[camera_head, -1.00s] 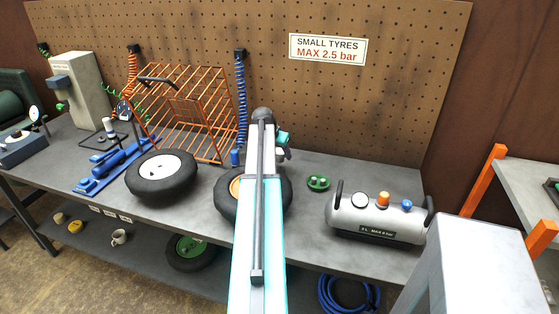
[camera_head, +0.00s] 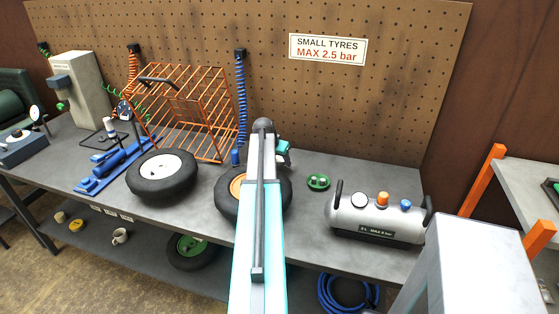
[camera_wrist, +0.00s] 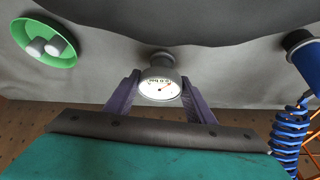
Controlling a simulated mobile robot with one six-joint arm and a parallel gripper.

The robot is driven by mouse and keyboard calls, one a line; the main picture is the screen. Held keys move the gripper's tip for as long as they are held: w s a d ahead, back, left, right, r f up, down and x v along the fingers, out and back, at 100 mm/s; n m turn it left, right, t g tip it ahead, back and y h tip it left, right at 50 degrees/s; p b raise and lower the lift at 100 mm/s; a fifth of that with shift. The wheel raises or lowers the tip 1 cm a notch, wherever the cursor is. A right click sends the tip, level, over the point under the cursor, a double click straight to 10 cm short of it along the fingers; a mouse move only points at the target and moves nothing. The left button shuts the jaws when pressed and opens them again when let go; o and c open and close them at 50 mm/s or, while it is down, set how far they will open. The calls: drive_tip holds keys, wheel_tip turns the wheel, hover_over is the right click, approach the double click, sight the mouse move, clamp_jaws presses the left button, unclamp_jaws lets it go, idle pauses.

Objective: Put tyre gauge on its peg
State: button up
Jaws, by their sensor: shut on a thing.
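The tyre gauge (camera_wrist: 160,90), with a round white dial and a grey rim and stem, is in the wrist view between the two purple fingers of my gripper (camera_wrist: 160,79). The fingers are shut on it from both sides. Its stem points toward the dark tyre at the top of that view. In the head view my arm hides the gauge, and only the teal wrist part (camera_head: 283,147) shows, above the tyre with the orange hub (camera_head: 225,190). I cannot make out which peg belongs to the gauge.
A green dish (camera_head: 318,182) with two small cylinders lies right of my wrist; it also shows in the wrist view (camera_wrist: 30,50). A silver air tank (camera_head: 375,218) stands further right. A blue coiled hose (camera_head: 241,100) and orange wire basket (camera_head: 190,110) are to the left.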

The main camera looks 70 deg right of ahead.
drive_tip(key=shift+f, duration=0.1)
drive_tip(key=o, duration=1.2)
drive_tip(key=shift+r, duration=0.2)
drive_tip(key=b+v, duration=0.2)
drive_tip(key=v, duration=1)
